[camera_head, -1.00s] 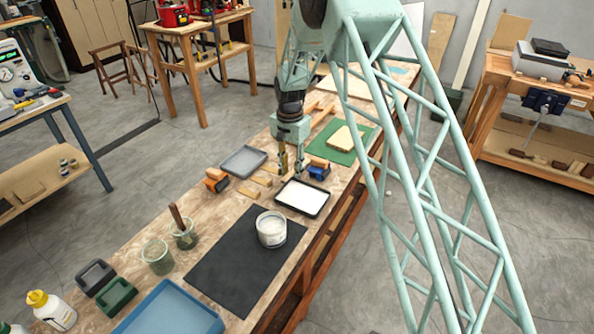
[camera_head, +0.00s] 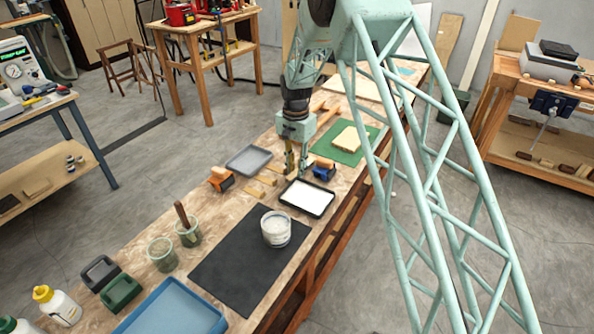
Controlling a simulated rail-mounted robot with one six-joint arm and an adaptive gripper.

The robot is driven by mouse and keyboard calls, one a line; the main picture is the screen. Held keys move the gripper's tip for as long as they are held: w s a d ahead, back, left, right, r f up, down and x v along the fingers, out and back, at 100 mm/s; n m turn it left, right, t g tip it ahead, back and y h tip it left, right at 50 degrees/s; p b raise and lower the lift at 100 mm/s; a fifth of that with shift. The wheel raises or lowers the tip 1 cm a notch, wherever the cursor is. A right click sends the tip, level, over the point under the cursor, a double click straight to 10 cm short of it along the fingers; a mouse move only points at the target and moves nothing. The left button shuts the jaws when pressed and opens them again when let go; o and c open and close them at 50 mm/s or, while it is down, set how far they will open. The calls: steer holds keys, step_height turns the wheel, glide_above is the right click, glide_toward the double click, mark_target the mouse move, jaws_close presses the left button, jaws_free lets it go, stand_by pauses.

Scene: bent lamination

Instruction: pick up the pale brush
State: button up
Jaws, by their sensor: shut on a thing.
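My gripper (camera_head: 297,173) points down over the workbench, just behind the white-filled tray (camera_head: 309,197). Its fingers are close together and shut on a narrow, pale yellowish thing, which I take to be the pale brush (camera_head: 290,158). The thing is small and partly hidden by the fingers, so its bristles and exact tilt cannot be made out. The gap between the fingertips and the bench looks small.
An orange-handled tool (camera_head: 221,179) and a blue one (camera_head: 323,169) flank the gripper. A grey tray (camera_head: 248,160), a green mat (camera_head: 372,151) and wooden strips lie close by. A white pot (camera_head: 276,228) stands on the black mat (camera_head: 230,270). A dark-handled tool stands in a jar (camera_head: 188,233).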

mark_target(296, 172)
step_height(296, 172, up, 9)
steer(key=p, duration=0.1)
steer(key=shift+r, duration=0.2)
steer(key=shift+r, duration=0.1)
stand_by(0.9)
